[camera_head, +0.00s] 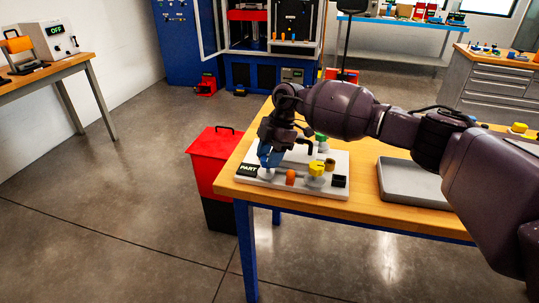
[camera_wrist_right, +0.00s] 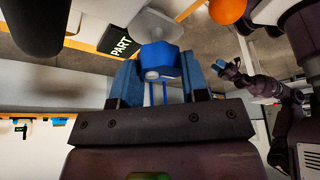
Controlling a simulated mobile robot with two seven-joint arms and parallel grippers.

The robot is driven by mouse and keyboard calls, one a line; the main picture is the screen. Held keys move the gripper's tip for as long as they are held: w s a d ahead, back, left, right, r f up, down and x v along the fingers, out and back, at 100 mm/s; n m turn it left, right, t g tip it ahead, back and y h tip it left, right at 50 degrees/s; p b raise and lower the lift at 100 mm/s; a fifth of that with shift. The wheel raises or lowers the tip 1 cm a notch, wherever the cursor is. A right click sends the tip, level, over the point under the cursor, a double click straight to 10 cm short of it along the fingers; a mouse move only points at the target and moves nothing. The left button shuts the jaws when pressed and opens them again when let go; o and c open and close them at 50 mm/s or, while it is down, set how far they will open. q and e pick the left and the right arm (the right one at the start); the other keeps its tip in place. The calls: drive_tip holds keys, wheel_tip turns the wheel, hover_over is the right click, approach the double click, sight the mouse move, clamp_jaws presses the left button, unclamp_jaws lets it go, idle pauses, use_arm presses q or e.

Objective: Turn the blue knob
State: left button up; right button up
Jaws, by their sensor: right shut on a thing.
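The blue knob (camera_wrist_right: 160,60) shows in the right wrist view, between the two blue fingers of my right gripper (camera_wrist_right: 160,80), which is shut on it. A pale round base (camera_wrist_right: 153,25) lies beyond the knob. In the head view my right gripper (camera_head: 269,157) points down at the left end of a white board (camera_head: 270,187), beside a black PART label (camera_head: 247,170). There the fingers hide the knob, so its turn angle cannot be told. My left gripper (camera_wrist_right: 231,70) shows small at the right of the wrist view; its opening is unclear.
The board also carries an orange knob (camera_head: 290,177), a yellow knob (camera_head: 316,169), a green knob (camera_head: 321,137) and a black block (camera_head: 339,181). A grey tray (camera_head: 415,198) lies to the right on the wooden table. A red bin (camera_head: 213,160) stands left of the table.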

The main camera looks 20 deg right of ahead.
drive_tip(key=n+g, duration=0.1)
drive_tip(key=n, duration=0.2)
drive_tip(key=shift+a, duration=0.1)
drive_tip(key=n+g+h, duration=0.1)
drive_tip(key=n, duration=0.1)
drive_tip(key=shift+w+f+n+b, duration=0.1)
drive_tip(key=shift+n+b, duration=0.2)
drive_tip(key=shift+b, duration=0.1)
drive_tip(key=shift+n+g+h, duration=0.3)
drive_tip(key=shift+n, duration=0.6)
drive_tip(key=n+h+b, duration=0.1)
drive_tip(key=n, duration=0.2)
drive_tip(key=shift+n+g, duration=0.3)
drive_tip(key=shift+n, duration=0.1)
drive_tip(key=n+h+b, duration=0.1)
drive_tip(key=n, duration=0.1)
drive_tip(key=shift+a+n, duration=0.1)
drive_tip(key=shift+n, duration=0.2)
drive_tip(key=shift+n+h, duration=0.7)
drive_tip(key=shift+n, duration=0.5)
use_arm(q)
drive_tip(key=shift+w+d+f, duration=0.15)
drive_tip(key=shift+w+f, duration=0.05)
drive_tip(key=shift+f, duration=0.9)
use_arm(e)
drive_tip(key=shift+n, duration=0.4)
use_arm(q)
drive_tip(key=shift+w+d, duration=0.1)
drive_tip(key=shift+d, duration=0.05)
